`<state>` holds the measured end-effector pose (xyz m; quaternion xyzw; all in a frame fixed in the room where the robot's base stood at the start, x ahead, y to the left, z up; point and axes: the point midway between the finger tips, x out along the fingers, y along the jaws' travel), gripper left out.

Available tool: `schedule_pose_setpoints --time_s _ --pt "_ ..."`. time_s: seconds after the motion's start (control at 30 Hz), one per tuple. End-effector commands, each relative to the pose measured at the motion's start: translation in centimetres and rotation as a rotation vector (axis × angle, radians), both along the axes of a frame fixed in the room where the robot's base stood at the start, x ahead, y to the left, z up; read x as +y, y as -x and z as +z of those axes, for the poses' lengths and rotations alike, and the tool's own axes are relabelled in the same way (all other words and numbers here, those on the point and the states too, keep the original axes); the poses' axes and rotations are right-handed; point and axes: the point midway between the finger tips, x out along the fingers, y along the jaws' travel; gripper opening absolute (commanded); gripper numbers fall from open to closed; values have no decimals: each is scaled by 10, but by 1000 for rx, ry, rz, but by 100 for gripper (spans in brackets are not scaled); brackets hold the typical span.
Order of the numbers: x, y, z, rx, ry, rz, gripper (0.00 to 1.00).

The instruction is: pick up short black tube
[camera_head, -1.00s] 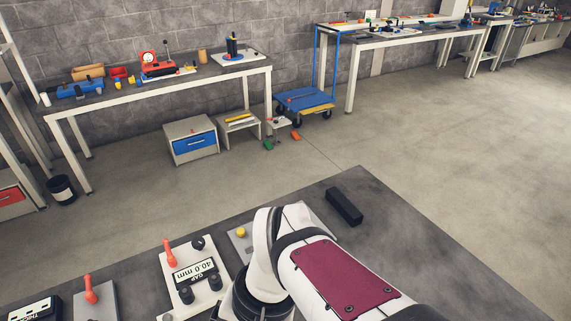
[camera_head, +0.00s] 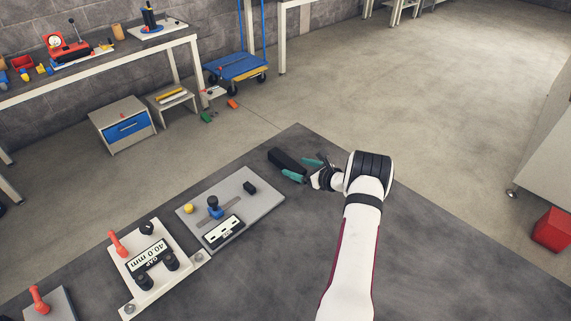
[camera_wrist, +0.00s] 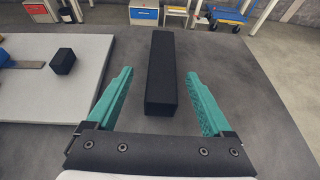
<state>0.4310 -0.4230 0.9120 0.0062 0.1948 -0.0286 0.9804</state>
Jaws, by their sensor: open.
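The short black tube (camera_head: 287,161) is a square-sided black bar lying on the dark grey table near its far edge. In the wrist view the tube (camera_wrist: 161,75) lies lengthwise, pointing away from me. My gripper (camera_head: 303,169) has teal fingers and is at the near end of the tube. In the wrist view my gripper (camera_wrist: 157,95) is open, one finger on each side of the tube's near part, with a visible gap on both sides. I cannot tell how far the fingers are above the table.
A grey plate (camera_head: 262,212) with a small black block (camera_head: 249,187), a yellow knob (camera_head: 188,208) and a blue-and-black fixture (camera_head: 214,208) lies left of the tube. A white gauge panel (camera_head: 150,240) marked 40.0 mm stands further left. The table to the right is clear.

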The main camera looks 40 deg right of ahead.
Motion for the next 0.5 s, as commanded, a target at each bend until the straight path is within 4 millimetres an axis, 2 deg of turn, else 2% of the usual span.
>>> schedule_pose_setpoints --time_s 0.33,0.5 --pt "-6 -51 -26 0 2 4 85" --pt "-7 -60 -29 0 1 1 85"
